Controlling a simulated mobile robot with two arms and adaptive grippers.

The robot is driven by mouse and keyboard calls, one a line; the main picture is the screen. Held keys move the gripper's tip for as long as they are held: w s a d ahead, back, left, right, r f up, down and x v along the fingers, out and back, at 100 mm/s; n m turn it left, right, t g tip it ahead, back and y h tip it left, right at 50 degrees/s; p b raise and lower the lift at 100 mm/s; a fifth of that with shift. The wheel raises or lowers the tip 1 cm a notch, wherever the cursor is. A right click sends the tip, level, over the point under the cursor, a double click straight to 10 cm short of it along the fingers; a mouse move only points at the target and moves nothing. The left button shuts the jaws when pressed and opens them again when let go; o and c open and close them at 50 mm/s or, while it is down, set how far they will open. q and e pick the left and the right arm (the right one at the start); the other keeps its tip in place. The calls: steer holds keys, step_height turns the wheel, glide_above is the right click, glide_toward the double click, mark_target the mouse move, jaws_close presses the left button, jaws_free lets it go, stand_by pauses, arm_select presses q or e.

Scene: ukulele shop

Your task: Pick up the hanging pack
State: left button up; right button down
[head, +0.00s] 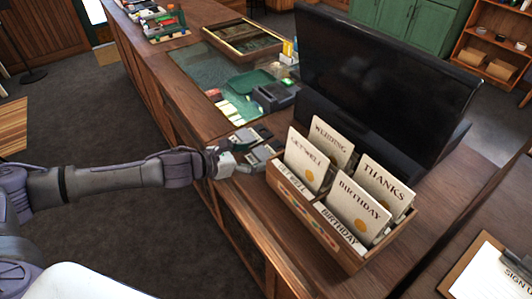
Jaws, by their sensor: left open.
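I cannot make out a hanging pack anywhere in the head view. My left arm comes in from the left, across the near edge of the wooden counter (180,88). My left gripper (266,143) is over the counter top, just left of the card box. Its dark fingers are apart, and I see nothing held between them. Whether it touches the box or the counter is hard to tell. My right gripper is not in view.
A wooden card box (311,221) with several greeting cards stands right of the gripper. A large black monitor (380,85) is behind it. A card terminal (273,96), green tray (250,81) and framed case (243,38) lie farther along. A clipboard (490,275) is at lower right.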

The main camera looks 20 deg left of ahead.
mark_target(262, 154)
arm_select(q)
steer(key=x, duration=0.2)
steer(key=shift+w+d, duration=0.2)
steer(key=shift+w+d+f, duration=0.25)
steer(key=shift+w+f, duration=0.05)
steer(key=shift+w, duration=0.1)
steer(key=c, duration=0.6)
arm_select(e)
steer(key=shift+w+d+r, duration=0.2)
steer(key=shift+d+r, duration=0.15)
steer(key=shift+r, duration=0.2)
arm_select(q)
steer(key=shift+r, duration=0.2)
steer(key=shift+c, duration=0.3)
step_height(262, 154, up, 10)
steer(key=p, duration=0.2)
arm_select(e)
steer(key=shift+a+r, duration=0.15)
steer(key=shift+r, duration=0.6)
